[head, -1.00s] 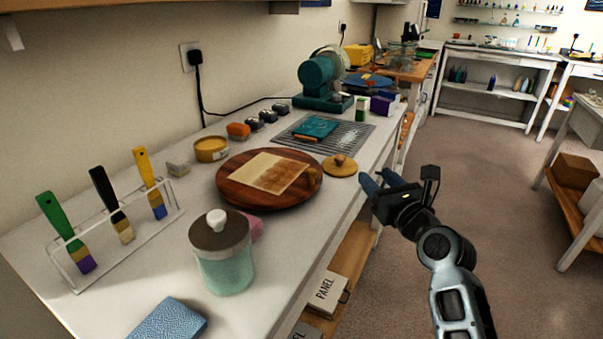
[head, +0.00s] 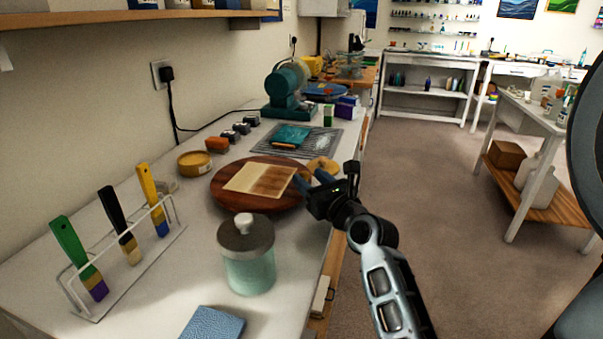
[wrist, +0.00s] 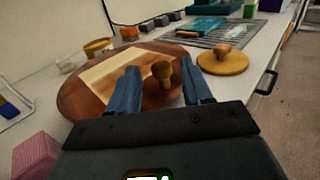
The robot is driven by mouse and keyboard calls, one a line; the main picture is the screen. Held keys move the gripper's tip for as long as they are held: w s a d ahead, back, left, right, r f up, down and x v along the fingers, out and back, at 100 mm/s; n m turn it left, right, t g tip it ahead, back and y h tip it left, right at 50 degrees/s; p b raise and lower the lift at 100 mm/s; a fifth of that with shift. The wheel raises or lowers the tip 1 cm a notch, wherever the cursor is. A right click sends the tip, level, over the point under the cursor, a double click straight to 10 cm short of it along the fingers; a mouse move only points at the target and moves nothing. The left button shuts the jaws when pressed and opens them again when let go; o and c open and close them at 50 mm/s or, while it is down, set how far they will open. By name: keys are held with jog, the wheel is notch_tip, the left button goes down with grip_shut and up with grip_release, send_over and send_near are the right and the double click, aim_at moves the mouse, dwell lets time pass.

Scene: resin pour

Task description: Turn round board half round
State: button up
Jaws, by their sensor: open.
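The round board (head: 231,203) is dark reddish wood and lies flat on the white bench. A pale rectangular panel with a brown stained end (head: 262,180) lies on it. In the wrist view the round board (wrist: 90,102) has a small wooden knob (wrist: 162,72) standing near its edge. My gripper (head: 315,179) is at the board's right edge in the head view. In the wrist view its two blue fingers (wrist: 158,92) are open, one on each side of the knob. I cannot tell whether either finger touches it.
A yellow round lid with a knob (wrist: 222,62) lies just beyond the board. A glass jar (head: 247,262) stands in front of the board, and a brush rack (head: 130,255) stands to the left. A pink block (wrist: 36,157) is near my gripper. The floor right of the bench is clear.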

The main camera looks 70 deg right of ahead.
aim_at(307, 175)
jog(key=shift+x, duration=1.85)
jog(key=shift+c, duration=0.5)
grip_shut()
